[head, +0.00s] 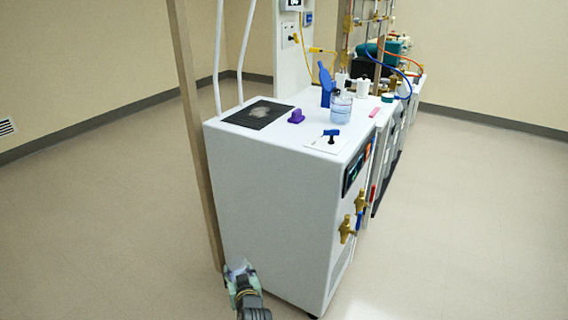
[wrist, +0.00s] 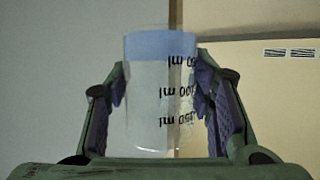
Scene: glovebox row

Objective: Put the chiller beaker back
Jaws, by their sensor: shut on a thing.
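A clear beaker (wrist: 150,105) with black volume marks and a bluish band stands between my fingers in the wrist view. Its printed marks read upside down there. My gripper (wrist: 162,90) is shut on it, with a purple-grey pad at each side. In the head view my gripper (head: 240,272) is low, by the lower left corner of the white chiller (head: 270,200), well below its top. The held beaker is only a pale, unclear patch there. A second clear bluish vessel (head: 341,108) stands upright on top of the chiller.
The chiller's top carries a dark panel (head: 258,114), a purple piece (head: 296,116) and a blue-handled valve on a white plate (head: 325,143). Brass valves (head: 347,229) stick out from its right face. A tan post (head: 196,130) rises at its left. Floor at left is clear.

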